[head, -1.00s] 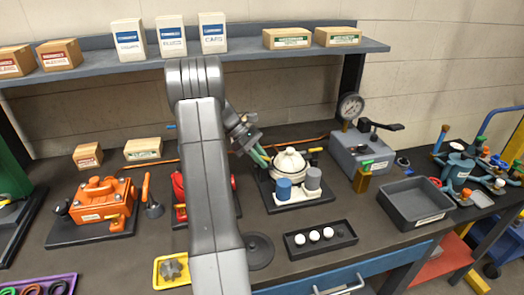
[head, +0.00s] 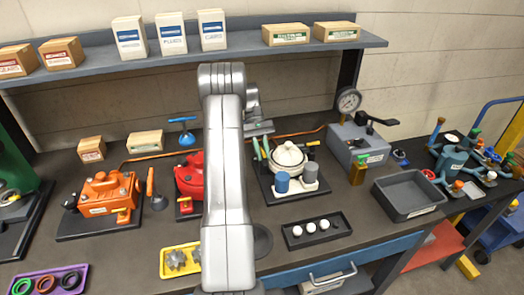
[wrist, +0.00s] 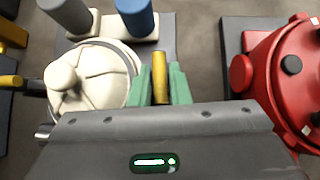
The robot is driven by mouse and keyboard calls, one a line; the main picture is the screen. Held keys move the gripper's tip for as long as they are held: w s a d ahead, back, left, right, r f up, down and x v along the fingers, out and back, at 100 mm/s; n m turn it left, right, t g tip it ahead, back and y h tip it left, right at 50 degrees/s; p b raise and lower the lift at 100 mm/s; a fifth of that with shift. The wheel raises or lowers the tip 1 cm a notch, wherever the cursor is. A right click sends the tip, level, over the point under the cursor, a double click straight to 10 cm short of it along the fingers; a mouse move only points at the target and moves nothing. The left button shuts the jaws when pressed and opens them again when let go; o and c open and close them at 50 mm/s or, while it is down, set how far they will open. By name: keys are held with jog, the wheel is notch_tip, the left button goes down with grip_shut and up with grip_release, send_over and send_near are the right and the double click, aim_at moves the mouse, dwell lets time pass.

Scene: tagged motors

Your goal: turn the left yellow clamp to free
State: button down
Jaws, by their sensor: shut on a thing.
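A cream lidded pot (head: 288,158) stands on a dark base on the bench, and it also shows in the wrist view (wrist: 85,80). My gripper (head: 262,152) reaches down at the pot's left side. In the wrist view, the green fingers of my gripper (wrist: 161,85) are shut on the left yellow clamp (wrist: 160,78), a short bar running up the picture beside the pot's rim. Its pivot is hidden by the gripper body. The right yellow clamp (head: 313,143) sticks outward from the other side of the pot and shows at the wrist view's left edge (wrist: 10,81).
A blue cylinder (head: 282,182) and a grey cylinder (head: 310,173) stand in front of the pot. A red device (head: 190,175) is to its left, partly behind my arm. A black tray with white balls (head: 316,230) lies in front, and a grey bin (head: 408,195) stands right.

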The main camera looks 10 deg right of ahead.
jog(key=shift+r+m+y, duration=0.1)
jog(key=shift+m+y, duration=0.3)
jog(key=shift+m, duration=0.1)
jog(key=c, duration=1.4)
grip_release()
jog(key=shift+o, duration=0.2)
